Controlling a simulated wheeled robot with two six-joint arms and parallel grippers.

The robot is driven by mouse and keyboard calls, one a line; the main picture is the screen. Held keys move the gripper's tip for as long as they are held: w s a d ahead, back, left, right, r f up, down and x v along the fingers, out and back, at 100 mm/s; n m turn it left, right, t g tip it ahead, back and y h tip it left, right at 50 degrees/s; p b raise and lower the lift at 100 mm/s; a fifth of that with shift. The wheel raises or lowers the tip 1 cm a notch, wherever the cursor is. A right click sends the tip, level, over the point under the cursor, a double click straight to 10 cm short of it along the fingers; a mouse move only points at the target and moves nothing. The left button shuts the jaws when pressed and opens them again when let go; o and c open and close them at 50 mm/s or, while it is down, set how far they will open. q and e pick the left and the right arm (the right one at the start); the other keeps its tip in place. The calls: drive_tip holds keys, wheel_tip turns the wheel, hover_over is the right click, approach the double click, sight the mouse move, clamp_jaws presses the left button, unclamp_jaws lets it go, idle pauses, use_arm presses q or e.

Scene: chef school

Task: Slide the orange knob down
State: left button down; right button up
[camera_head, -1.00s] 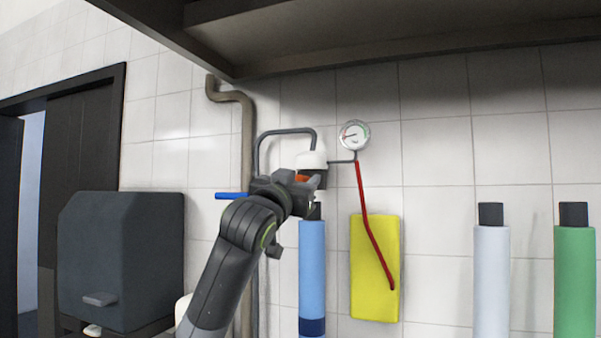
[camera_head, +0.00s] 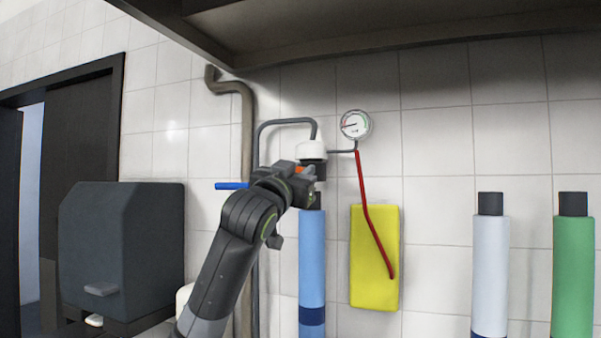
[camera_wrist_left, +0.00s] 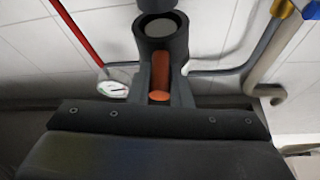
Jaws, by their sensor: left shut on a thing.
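The orange knob (camera_head: 299,169) shows as a small patch just under the white cap (camera_head: 312,149) of a wall-mounted fitting, mostly hidden by my gripper. My left gripper (camera_head: 310,176) is at this fitting, above the blue cylinder. In the left wrist view the orange knob (camera_wrist_left: 160,78) lies between the two dark fingers, and the left gripper (camera_wrist_left: 163,82) is shut on it. A dark round collar (camera_wrist_left: 161,38) stands at the far end of the knob in that view. My right gripper is in neither current view.
A pressure gauge (camera_head: 355,125) with a red hose (camera_head: 365,200) is close right of the fitting. A blue cylinder (camera_head: 312,255) is below. A yellow panel (camera_head: 362,285), a blue lever (camera_head: 232,186) and a brown pipe (camera_head: 247,130) flank it. A shelf (camera_head: 400,45) hangs above.

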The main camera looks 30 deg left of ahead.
use_arm(q)
wheel_tip(320, 180, down, 5)
drive_tip(key=b, duration=0.3)
drive_tip(key=shift+w+r, duration=0.1)
drive_tip(key=c, duration=1.4)
unclamp_jaws()
drive_tip(key=shift+o, duration=0.4)
drive_tip(key=shift+r, duration=0.1)
drive_tip(key=shift+s, duration=0.2)
